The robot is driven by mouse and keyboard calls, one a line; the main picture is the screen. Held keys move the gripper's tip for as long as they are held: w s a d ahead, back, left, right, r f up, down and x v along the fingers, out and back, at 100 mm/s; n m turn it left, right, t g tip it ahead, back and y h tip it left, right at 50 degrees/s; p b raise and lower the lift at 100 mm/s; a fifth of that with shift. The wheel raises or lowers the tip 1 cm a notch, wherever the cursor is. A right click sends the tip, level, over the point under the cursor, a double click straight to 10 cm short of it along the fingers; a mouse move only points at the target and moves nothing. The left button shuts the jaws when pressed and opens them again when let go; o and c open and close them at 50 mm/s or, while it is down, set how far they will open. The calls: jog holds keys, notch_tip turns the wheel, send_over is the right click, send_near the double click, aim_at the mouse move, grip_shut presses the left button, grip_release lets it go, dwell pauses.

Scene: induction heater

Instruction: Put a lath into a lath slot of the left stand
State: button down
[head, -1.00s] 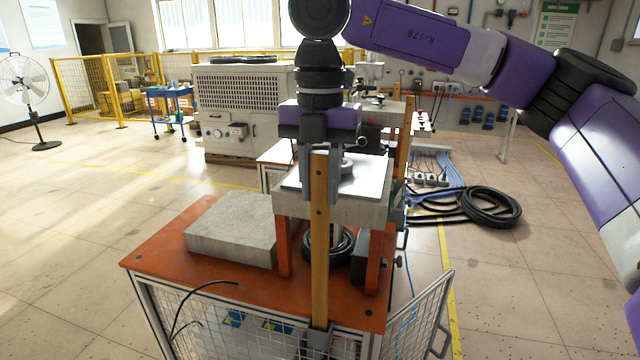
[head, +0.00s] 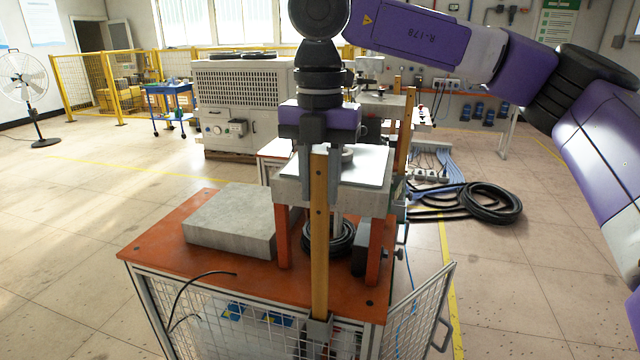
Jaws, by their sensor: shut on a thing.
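My gripper (head: 320,185) is shut on the upper part of a long wooden lath (head: 319,245). The lath stands upright in front of the orange-topped stand (head: 155,258). Its lower end meets a small grey bracket (head: 319,330) at the stand's front edge. I cannot tell whether the end is inside the bracket's slot or only in front of it. The gripper and lath hide part of the raised block with a light plate (head: 372,165) on orange legs.
A grey slab (head: 230,222) lies on the stand's left side. A mesh door (head: 420,310) stands open at the front right. Another upright lath (head: 404,135) shows farther back. Coiled black hose (head: 490,203) lies on the floor at right.

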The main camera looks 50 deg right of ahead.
aim_at(320, 153)
jog(key=shift+f+b, duration=0.6)
jog(key=shift+f, duration=0.15)
jog(key=c, duration=1.1)
grip_release()
jog(key=shift+o, duration=0.2)
jog(key=shift+r+p, duration=2.4)
jog(key=shift+r, duration=1.55)
